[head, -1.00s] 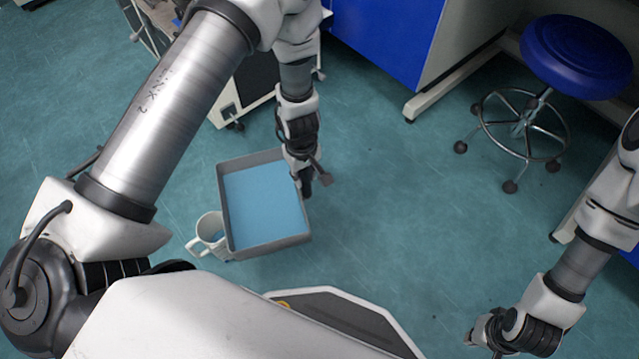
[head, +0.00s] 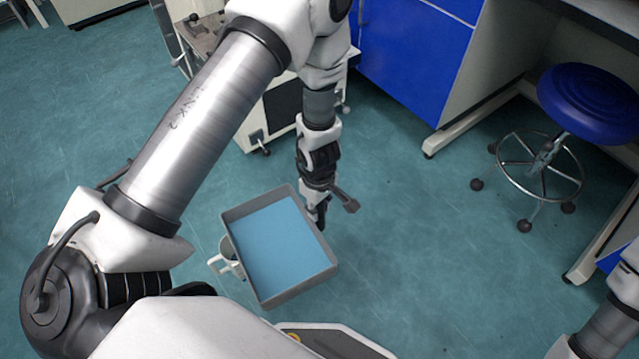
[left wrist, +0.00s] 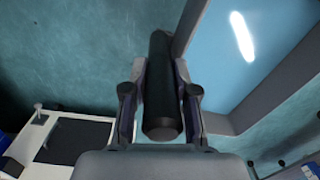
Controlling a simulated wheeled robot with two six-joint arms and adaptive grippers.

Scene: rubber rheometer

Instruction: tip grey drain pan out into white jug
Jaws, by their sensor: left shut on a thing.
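The grey drain pan (head: 290,292) is a shallow square tray with a flat blue liquid surface inside. It is held in the air in the head view. My left gripper (head: 318,212) is at its right edge. In the left wrist view the gripper (left wrist: 160,92) is shut on the pan's black round handle (left wrist: 159,60), and the pan's grey wall (left wrist: 285,92) is to the right. The white jug (head: 226,265) is beside and partly under the pan's left edge. Its handle points left and its mouth is mostly hidden. My right gripper is out of frame.
A blue-and-white cabinet (head: 415,50) and a blue round stool (head: 590,100) on casters stand at the back right. A pale wheeled machine (head: 275,115) stands behind my left arm. The teal floor (head: 420,240) to the right of the pan is clear.

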